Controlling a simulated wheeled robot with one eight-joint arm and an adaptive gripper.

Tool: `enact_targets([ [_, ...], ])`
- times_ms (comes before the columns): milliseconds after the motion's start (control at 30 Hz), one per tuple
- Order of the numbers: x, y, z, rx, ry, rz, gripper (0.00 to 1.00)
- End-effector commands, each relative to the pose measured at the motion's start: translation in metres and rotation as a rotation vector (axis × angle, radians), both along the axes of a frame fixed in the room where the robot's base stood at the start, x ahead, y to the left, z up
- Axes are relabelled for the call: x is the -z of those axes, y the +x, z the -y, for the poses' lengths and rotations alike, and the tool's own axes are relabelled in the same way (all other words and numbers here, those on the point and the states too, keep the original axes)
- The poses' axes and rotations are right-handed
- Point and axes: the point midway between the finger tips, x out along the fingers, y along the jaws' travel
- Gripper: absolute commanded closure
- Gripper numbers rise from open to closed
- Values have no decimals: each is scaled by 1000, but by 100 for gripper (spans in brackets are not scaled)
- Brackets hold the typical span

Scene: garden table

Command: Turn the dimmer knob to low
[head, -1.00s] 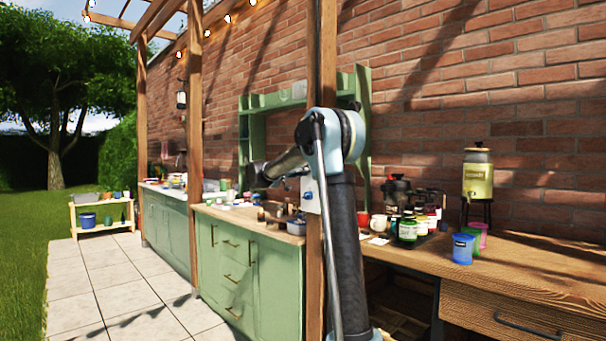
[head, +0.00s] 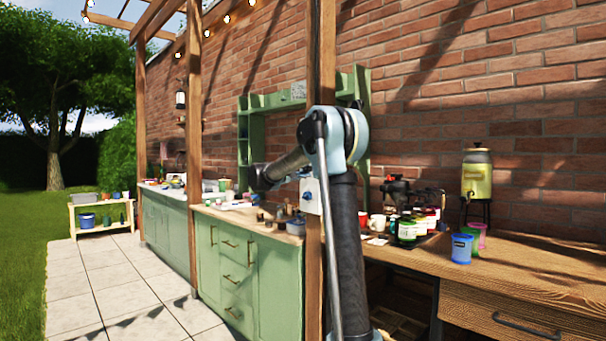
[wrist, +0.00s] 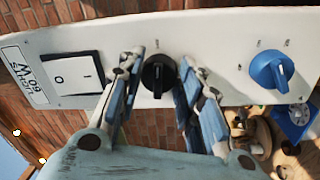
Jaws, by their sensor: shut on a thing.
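In the wrist view a white control panel (wrist: 215,50) carries a black knob (wrist: 156,84), a blue knob (wrist: 268,70) and a white rocker switch (wrist: 72,79). Small marks stand around both knobs, too small to read, so I cannot tell which is labelled as the dimmer. My gripper (wrist: 158,76) is shut on the black knob, with one blue-padded finger on each side. The blue knob is free, right of the fingers. In the head view my arm hides the gripper.
A sticker (wrist: 25,75) is on the panel's left end. Behind are a brick wall (head: 470,90) and a wooden post (head: 322,60).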

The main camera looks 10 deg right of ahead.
Motion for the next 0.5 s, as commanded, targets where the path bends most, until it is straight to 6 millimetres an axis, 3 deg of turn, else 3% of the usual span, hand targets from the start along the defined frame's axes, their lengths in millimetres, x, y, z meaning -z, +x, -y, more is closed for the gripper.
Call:
enact_targets([
  [500, 0, 2, -2, -7, -42, -59, 91],
])
